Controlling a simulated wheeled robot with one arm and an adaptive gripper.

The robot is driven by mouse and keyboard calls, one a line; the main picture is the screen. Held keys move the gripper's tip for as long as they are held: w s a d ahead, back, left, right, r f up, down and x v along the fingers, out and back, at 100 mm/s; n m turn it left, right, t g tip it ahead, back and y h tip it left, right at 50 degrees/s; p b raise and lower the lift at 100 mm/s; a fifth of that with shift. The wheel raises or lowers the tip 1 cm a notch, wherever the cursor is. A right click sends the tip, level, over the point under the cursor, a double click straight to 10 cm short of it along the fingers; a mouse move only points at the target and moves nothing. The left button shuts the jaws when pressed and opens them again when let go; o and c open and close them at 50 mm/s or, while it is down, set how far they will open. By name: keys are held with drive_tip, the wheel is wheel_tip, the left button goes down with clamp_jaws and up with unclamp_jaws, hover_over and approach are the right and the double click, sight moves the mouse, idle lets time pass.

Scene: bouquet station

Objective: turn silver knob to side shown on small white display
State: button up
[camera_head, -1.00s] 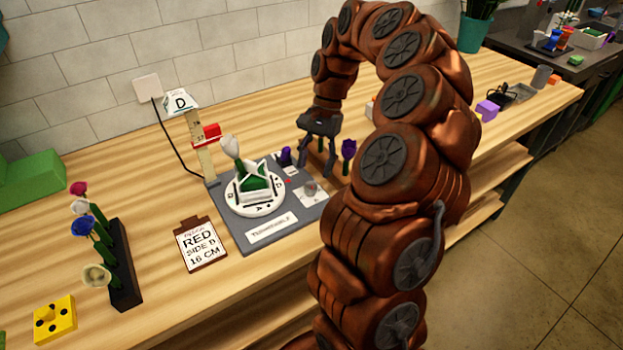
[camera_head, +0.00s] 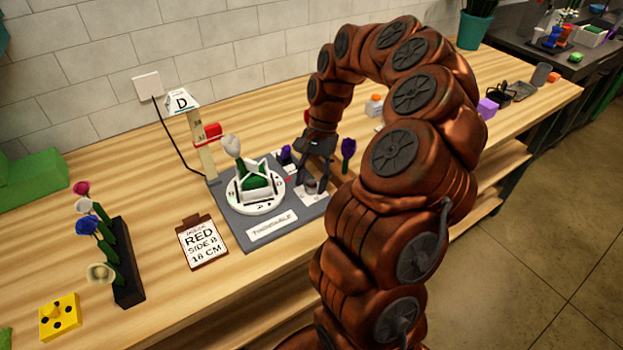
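The silver knob (camera_head: 311,186) sits on a white plate at the right of the grey turntable base (camera_head: 240,233). My gripper (camera_head: 313,186) points down over it, its fingers apart on either side of the knob. I cannot tell whether they touch it. The small white display (camera_head: 181,102) on top of the post shows a "D". The round white turntable (camera_head: 240,203) carries side letters, too small to read surely, and a holder with a green stem and white flower (camera_head: 231,145).
A ruler post (camera_head: 202,150) with a red slider (camera_head: 208,134) stands behind the turntable. A card (camera_head: 202,243) lies in front. A black rack (camera_head: 127,265) of flowers stands left. A purple flower (camera_head: 348,150) stands just right of my gripper.

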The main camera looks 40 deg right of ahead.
clamp_jaws()
drive_tip(key=shift+w+f+n+g+b, duration=0.1)
drive_tip(key=shift+f+n+g+b, duration=0.15)
drive_tip(key=shift+n+b, duration=0.6)
drive_tip(key=shift+r+n+g+h+b, duration=0.25)
drive_tip(key=shift+n+h+b, duration=0.2)
drive_tip(key=shift+n, duration=0.3)
drive_tip(key=shift+o, duration=1.4)
unclamp_jaws()
drive_tip(key=shift+r, duration=0.15)
drive_tip(key=v, duration=0.7)
